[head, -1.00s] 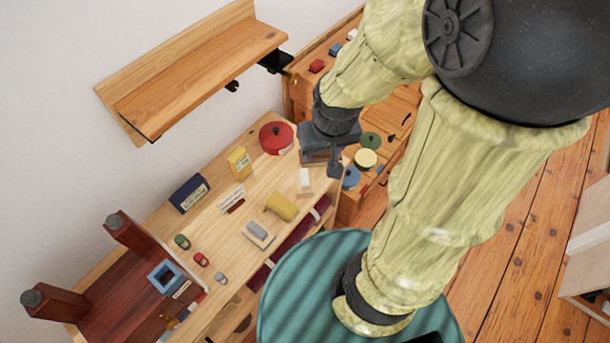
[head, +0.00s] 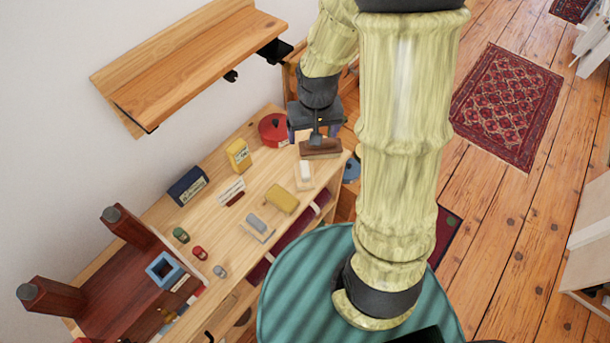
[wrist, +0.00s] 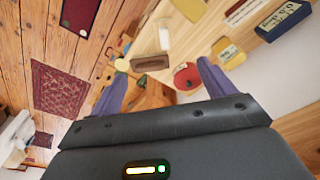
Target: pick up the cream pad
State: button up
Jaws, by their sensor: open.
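The cream pad (wrist: 122,64) shows in the wrist view as a small round pale disc, left of the brown block and beyond the left finger. In the head view it is almost wholly hidden behind my arm. My gripper (head: 315,132) is open and empty, with its purple fingers spread, above the far right end of the wooden bench. It also shows in the wrist view (wrist: 162,88), with the pad outside the gap between its fingers, to the left. A blue round pad (head: 351,170) lies beside the bench end.
A wooden shelf (head: 200,65) juts from the wall above. A patterned rug (head: 507,105) lies on open floor at right.

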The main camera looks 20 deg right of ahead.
jog(key=m+g+b, duration=0.1)
jog(key=b, duration=0.1)
send_over(305, 168)
notch_tip(305, 168, down, 12)
jog(key=shift+s, duration=0.1)
notch_tip(305, 168, down, 12)
jog(key=p, duration=0.3)
jog(key=shift+f+p, duration=0.1)
jog(key=shift+p, duration=0.3)
jog(key=shift+f+p, duration=1.35)
jog(key=shift+f, duration=1.25)
jog(key=shift+c, duration=0.4)
